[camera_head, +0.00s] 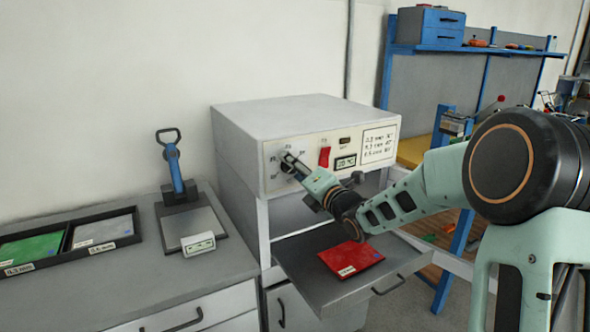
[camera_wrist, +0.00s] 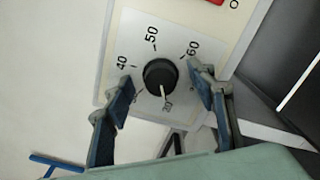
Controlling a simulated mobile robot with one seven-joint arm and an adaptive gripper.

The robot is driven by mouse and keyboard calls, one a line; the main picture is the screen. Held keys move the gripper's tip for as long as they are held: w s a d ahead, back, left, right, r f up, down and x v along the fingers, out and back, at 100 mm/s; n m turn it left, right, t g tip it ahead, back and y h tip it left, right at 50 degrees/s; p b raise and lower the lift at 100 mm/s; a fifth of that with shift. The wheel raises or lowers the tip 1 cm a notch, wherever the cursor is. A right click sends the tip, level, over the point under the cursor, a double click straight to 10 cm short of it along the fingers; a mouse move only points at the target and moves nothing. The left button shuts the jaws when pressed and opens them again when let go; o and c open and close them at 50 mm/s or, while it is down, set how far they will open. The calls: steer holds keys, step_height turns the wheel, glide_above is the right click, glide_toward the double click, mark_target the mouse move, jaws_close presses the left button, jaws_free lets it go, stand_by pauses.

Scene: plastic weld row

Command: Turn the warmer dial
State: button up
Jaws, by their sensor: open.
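The warmer (camera_head: 245,140) is a pale box with a cream front panel on a stand. My gripper (camera_wrist: 160,88) is open, with one blue-grey finger on each side of the dial. I cannot tell whether the fingers touch it. In the head view my gripper (camera_head: 288,160) reaches the panel's left end and partly covers the dial.
A red rocker switch (camera_head: 324,157) sits right of the dial. Below the warmer, a pulled-out tray (camera_head: 310,270) holds a red sheet (camera_head: 350,257). A blue-handled tool (camera_head: 175,168) stands on the left counter beside a black tray (camera_head: 68,245) with green and grey sheets.

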steer(key=c, duration=1.1)
